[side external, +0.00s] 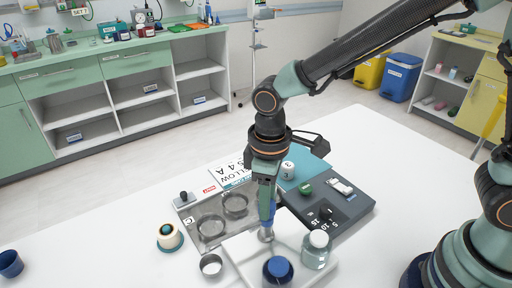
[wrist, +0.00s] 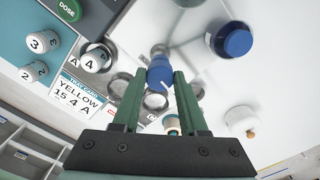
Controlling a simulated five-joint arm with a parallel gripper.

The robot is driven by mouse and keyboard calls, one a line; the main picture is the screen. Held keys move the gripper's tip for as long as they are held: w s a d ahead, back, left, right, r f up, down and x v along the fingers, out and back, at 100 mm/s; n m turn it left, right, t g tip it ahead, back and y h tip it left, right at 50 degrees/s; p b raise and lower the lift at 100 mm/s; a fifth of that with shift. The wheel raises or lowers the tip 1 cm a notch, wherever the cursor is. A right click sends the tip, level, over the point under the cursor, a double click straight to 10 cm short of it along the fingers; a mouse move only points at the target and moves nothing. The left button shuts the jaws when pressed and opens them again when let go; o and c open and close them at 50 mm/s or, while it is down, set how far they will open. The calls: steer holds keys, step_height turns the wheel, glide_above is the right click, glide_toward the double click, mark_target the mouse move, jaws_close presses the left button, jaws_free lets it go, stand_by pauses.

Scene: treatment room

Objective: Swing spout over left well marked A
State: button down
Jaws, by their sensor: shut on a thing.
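My gripper (side external: 267,198) points down over the bench and is shut on a blue piece (side external: 267,215) with a grey metal lower end. In the wrist view my gripper (wrist: 157,85) has its two green fingers on either side of the blue piece (wrist: 160,74). I cannot tell whether this piece is the spout. A grey metal tray (side external: 190,204) with round wells lies left of my gripper. A mark A shows in the wrist view beside a white vial marked 4 (wrist: 95,60), and a mark C shows near another well. Parts of the tray are hidden behind my fingers.
A clear jar with a white lid (side external: 316,248) and a blue-capped jar (side external: 278,270) stand close in front of my gripper. A dark panel (side external: 345,205) lies right. The far right of the bench is clear.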

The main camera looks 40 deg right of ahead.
stand_by(0.7)
steer(key=m, duration=0.6)
steer(key=shift+r, duration=0.1)
steer(key=m, duration=0.6)
steer(key=shift+m, duration=0.4)
steer(key=m, duration=0.6)
steer(key=shift+w, duration=0.1)
steer(key=m, duration=0.6)
steer(key=shift+c, duration=2.2)
jaws_free()
